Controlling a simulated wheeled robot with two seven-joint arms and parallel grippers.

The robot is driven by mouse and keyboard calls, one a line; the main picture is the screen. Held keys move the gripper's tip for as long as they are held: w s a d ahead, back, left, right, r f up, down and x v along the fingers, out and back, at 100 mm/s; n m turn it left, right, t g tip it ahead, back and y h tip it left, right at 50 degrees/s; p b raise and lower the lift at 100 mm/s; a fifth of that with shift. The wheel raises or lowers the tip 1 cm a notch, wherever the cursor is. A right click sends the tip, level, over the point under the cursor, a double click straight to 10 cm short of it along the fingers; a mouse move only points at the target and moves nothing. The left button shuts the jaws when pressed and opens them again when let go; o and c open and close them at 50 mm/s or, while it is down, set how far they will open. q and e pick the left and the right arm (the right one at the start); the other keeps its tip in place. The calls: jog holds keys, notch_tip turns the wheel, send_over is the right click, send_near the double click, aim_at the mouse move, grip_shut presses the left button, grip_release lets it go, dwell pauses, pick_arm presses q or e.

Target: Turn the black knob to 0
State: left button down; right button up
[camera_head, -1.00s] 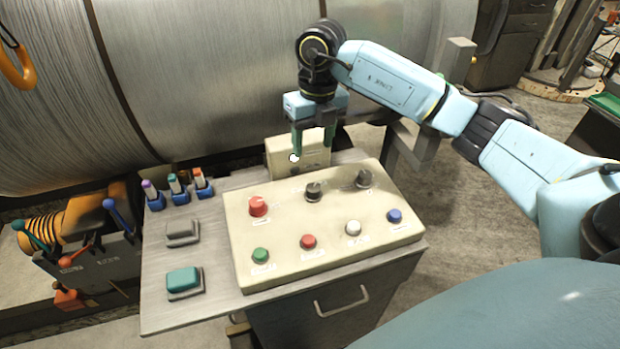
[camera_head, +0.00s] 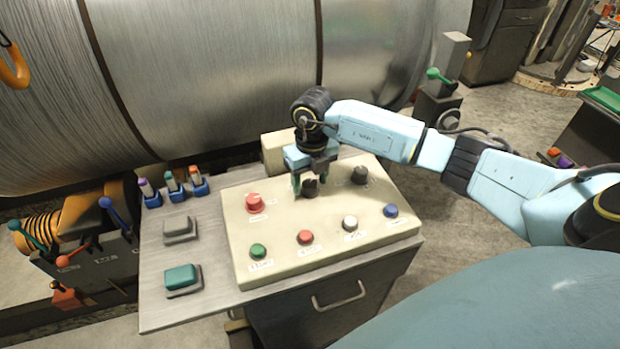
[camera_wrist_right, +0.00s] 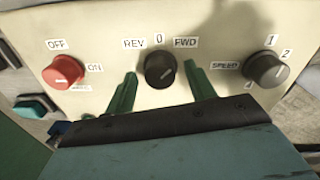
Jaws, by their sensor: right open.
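The black knob (camera_head: 311,188) sits in the back row of the cream control panel (camera_head: 235,230). In the right wrist view the knob (camera_wrist_right: 160,70) has the labels REV, 0 and FWD around it. Its pale pointer line seems to lean right of the 0, toward FWD. My right gripper (camera_head: 309,183) is open and points down at the knob. In the wrist view its green fingers (camera_wrist_right: 160,75) stand one on each side of the knob, apart from it. My left gripper is not in view.
A red OFF/ON knob (camera_head: 254,203) is left of the black knob; a dark SPEED knob (camera_head: 359,175) is right. Green (camera_head: 258,251), red (camera_head: 305,237), white (camera_head: 350,222) and blue (camera_head: 391,210) buttons line the front. A cream box (camera_head: 275,150) stands behind the panel.

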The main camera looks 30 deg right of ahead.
jog(key=shift+c, duration=0.4)
jog(key=c, duration=0.9)
jog(key=shift+n, duration=0.4)
jog(key=n+b, duration=0.2)
jog(key=n, duration=0.1)
jog(key=shift+n, duration=0.3)
jog(key=shift+n+b, duration=1.3)
jog(key=shift+n, duration=0.9)
jog(key=shift+w, duration=0.1)
jog(key=o, duration=1)
